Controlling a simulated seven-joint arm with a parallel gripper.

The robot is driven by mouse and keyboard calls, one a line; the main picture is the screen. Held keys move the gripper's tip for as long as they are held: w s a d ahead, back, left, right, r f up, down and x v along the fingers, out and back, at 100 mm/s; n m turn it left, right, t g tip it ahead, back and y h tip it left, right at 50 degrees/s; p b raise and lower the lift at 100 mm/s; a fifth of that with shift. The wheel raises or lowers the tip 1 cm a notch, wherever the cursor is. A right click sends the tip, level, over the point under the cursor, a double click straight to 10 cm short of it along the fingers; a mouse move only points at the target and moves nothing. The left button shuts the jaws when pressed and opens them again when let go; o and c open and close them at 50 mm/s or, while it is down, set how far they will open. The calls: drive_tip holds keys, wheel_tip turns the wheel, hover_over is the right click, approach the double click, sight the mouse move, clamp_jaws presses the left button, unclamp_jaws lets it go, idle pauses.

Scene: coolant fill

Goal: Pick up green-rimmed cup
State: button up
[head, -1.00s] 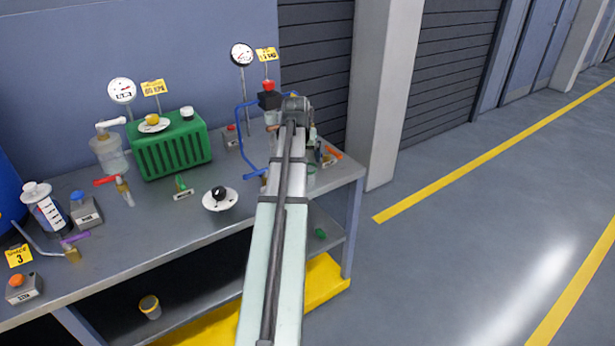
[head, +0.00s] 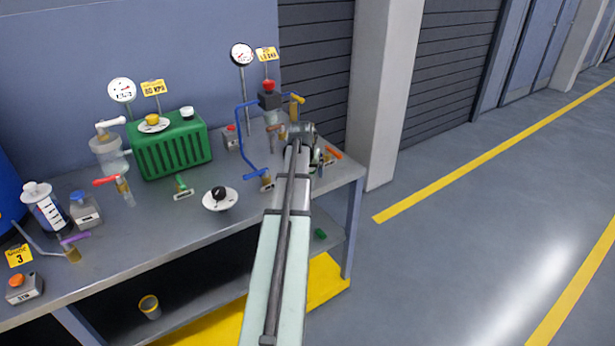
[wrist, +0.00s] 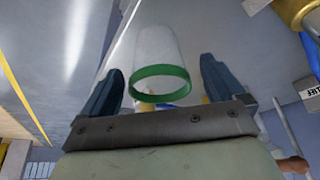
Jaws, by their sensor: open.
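The green-rimmed cup (wrist: 158,60) shows in the wrist view, with a pale, translucent body and a green ring at the end nearer my palm. It lies between the two dark fingers of my gripper (wrist: 161,68). The gripper is open, with a visible gap between the cup and each finger. In the head view my arm covers most of the bench's right end, and I cannot make out the cup or the fingers clearly there.
The grey bench (head: 150,232) holds a green ribbed box (head: 172,154), a black-knobbed dial (head: 219,198), a blue pipe (head: 242,140) and several coloured-handled valves. An orange-handled valve (head: 332,155) is near my wrist. A yellow-rimmed cup (head: 149,306) stands on the lower shelf.

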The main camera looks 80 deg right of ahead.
drive_tip(key=shift+x, duration=1.5)
drive_tip(key=shift+s, duration=0.1)
drive_tip(key=shift+c, duration=0.2)
drive_tip(key=c, duration=1)
drive_tip(key=shift+r, duration=0.15)
